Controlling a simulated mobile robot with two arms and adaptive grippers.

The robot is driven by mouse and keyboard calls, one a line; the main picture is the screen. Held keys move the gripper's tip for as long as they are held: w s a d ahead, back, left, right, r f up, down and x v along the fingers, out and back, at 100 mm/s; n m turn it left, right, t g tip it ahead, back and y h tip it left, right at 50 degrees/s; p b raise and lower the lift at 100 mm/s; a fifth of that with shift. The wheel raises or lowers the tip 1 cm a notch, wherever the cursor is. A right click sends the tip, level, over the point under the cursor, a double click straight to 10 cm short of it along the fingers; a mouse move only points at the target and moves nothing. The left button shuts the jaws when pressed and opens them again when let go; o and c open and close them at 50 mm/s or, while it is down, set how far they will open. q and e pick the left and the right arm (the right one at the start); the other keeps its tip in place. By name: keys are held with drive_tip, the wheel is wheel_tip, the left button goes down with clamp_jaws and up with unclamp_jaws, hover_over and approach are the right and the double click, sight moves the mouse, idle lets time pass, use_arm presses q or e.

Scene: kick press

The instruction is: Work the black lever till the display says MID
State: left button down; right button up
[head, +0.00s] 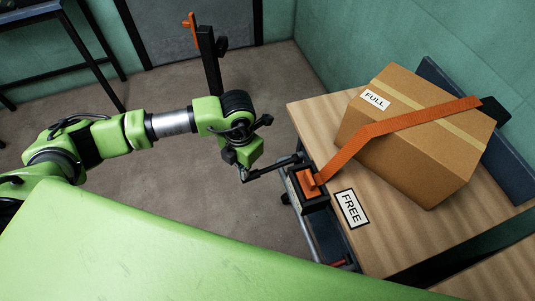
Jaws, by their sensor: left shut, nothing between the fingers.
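My left gripper (244,174) is shut and empty at the end of the green arm, in the middle of the head view. It is small and dark, and its fingertips are hard to make out. A thin black bar (272,167), which looks like the lever, runs from the fingertips to the orange and black buckle (311,184) at the table's left edge. I cannot tell whether fingers and bar touch. No lit display shows; the words FULL and FREE are on white labels. My right gripper is not in view.
A cardboard box (408,125) labelled FULL stands on the wooden table (310,120) under an orange strap (400,125). A FREE label (352,208) lies in front of it. A black post (209,62) with an orange top stands behind my arm. The floor left of the table is clear.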

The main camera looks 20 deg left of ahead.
use_arm(q)
drive_tip(key=shift+r, duration=0.4)
drive_tip(key=shift+r+p, duration=0.85)
drive_tip(key=shift+r, duration=0.25)
drive_tip(key=shift+w+d+r+p, duration=0.15)
drive_tip(key=shift+r+p, duration=0.45)
drive_tip(key=shift+r, duration=0.45)
